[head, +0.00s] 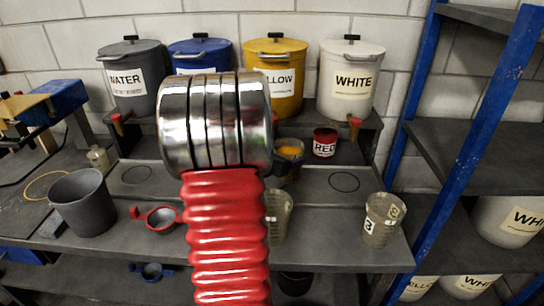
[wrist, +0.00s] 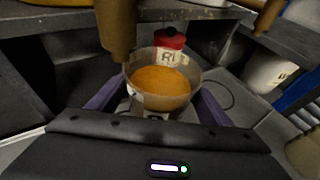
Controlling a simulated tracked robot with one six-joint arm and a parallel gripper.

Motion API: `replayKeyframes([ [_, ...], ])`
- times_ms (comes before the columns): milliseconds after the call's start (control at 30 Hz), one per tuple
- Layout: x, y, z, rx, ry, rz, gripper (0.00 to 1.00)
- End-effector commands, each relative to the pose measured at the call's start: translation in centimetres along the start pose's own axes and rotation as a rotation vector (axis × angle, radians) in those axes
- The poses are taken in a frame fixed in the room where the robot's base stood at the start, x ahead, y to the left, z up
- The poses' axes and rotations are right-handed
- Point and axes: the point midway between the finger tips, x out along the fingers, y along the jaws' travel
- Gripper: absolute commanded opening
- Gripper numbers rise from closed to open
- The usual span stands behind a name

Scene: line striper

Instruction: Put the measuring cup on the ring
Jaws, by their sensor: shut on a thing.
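A clear measuring cup (wrist: 160,85) holds orange-yellow liquid. My gripper (wrist: 158,104) is shut on it, with a purple finger on each side, and the cup looks about upright. In the head view the cup (head: 289,158) is partly hidden behind my red and chrome arm. A thin black ring (head: 344,181) is marked on the grey bench to the right of the cup and is empty. Part of this ring shows in the wrist view (wrist: 230,101). Another dark ring (head: 136,175) lies on the left. My gripper is hidden in the head view.
A tap spout (wrist: 116,35) hangs close to the cup's left rim. A red tin (head: 325,143) stands behind the cup. Other cups (head: 383,220) stand at the bench's front edge. Lidded paint buckets (head: 350,80) line the shelf behind. A blue rack post (head: 460,160) rises at right.

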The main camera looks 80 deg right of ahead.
Motion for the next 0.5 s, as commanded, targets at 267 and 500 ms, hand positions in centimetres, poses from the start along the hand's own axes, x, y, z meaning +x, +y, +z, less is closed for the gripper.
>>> replayKeyframes([
  [267, -1.00, 1.67, -0.10, 0.001, -0.005, 0.000, 0.12],
  [500, -0.99, 1.65, -0.10, 0.002, -0.005, 0.000, 0.12],
])
